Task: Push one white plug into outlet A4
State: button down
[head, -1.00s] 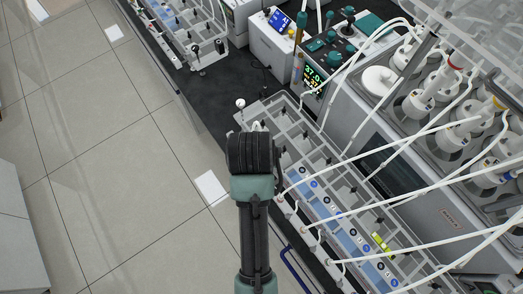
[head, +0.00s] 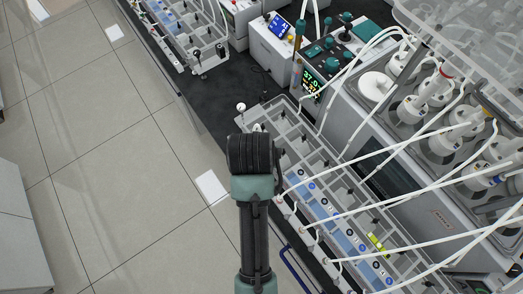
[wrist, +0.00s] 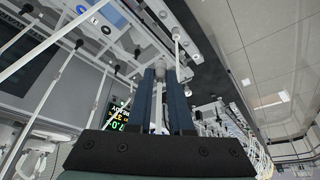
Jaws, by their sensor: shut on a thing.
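In the wrist view, my gripper (wrist: 161,76) has its two blue-grey fingers close together, shut on a white plug (wrist: 159,66) that shows between the fingertips. The fingertips are close to the clear rack, and I cannot tell whether the plug touches an outlet. The blue-and-white label strip (head: 335,222) runs along the rack. Its marks are too small to read, so I cannot single out outlet A4.
White tubes (head: 400,154) cross the rack from the reactor bottles (head: 420,100) at the right. A second rack (head: 188,38) stands at the top left of the black bench (head: 228,82). A device with a green display (head: 312,84) stands behind. The floor at left is open.

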jog(key=shift+r, duration=0.1)
jog(key=s+d+p, duration=0.8)
jog(key=s+d, duration=1.6)
jog(key=d, duration=0.4)
jog(key=shift+s+d, duration=0.15)
jog(key=shift+s, duration=0.05)
dwell(1.2)
jog(key=shift+f+b, duration=2.7)
jog(key=shift+f, duration=1.1)
jog(key=shift+f, duration=0.45)
